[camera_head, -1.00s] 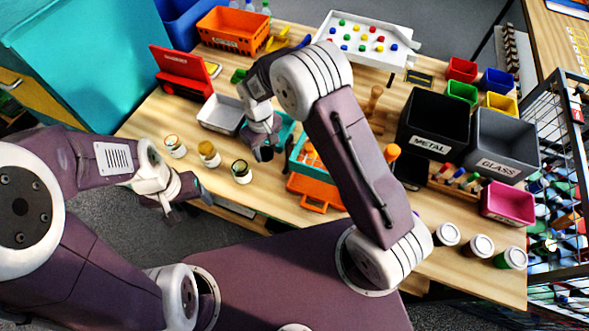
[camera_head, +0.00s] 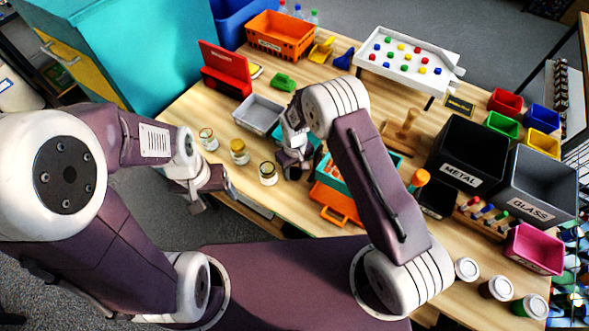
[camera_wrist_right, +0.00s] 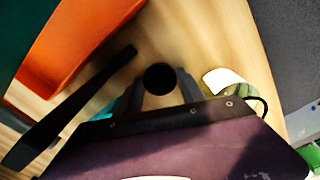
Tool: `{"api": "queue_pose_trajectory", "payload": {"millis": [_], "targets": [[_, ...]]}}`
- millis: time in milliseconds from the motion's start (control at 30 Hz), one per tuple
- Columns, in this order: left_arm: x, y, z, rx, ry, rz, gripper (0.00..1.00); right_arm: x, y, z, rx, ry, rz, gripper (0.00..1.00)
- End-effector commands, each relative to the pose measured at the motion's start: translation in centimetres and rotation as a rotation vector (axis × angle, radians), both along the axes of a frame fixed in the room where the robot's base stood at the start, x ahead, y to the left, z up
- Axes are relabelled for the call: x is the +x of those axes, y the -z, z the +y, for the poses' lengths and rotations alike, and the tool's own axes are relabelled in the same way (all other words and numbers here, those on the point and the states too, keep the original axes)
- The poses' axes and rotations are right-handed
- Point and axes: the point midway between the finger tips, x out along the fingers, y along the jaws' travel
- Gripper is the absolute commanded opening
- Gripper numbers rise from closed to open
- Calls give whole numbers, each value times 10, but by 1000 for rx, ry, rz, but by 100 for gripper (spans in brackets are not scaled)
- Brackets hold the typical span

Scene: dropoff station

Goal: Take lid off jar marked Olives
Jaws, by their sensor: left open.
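Three small glass jars stand in a slanted row at the table's left front edge: a left jar (camera_head: 208,140), a middle jar (camera_head: 239,152) with a golden top, and a right jar (camera_head: 268,174). I cannot read their labels, so I cannot tell which is Olives. My left gripper (camera_head: 217,188) is open and empty, in front of the jars and apart from them. My right gripper (camera_head: 293,164) hangs just right of the right jar; its jaw opening is unclear. A jar-like thing (camera_wrist_right: 230,84) with a pale top shows in the right wrist view.
A grey tray (camera_head: 258,114) lies behind the jars. An orange box (camera_head: 335,203) stands right of them, partly behind my right arm. Black METAL (camera_head: 464,179) and grey GLASS (camera_head: 530,210) bins stand at the right. Several white-lidded containers (camera_head: 497,287) stand at the front right.

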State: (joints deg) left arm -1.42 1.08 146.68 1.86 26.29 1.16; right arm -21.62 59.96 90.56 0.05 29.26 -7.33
Motion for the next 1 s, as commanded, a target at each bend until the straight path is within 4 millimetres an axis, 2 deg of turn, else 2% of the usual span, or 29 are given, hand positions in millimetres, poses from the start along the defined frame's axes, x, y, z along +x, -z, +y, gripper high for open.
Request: {"api": "queue_pose_trajectory", "payload": {"millis": [333,467,567,900,1000], "targets": [[0,-1,0,0,0,0,76,0,-1,0,0,0,0,65],[0,-1,0,0,0,0,76,0,-8,0,0,0,-1,65],[0,3,0,0,0,0,76,1,-24,1,2,0,-5,65],[0,16,0,0,0,0,76,1,-100,0,2,0,-5,65],[0,17,0,0,0,0,76,0,-114,0,1,0,-2,65]]}}
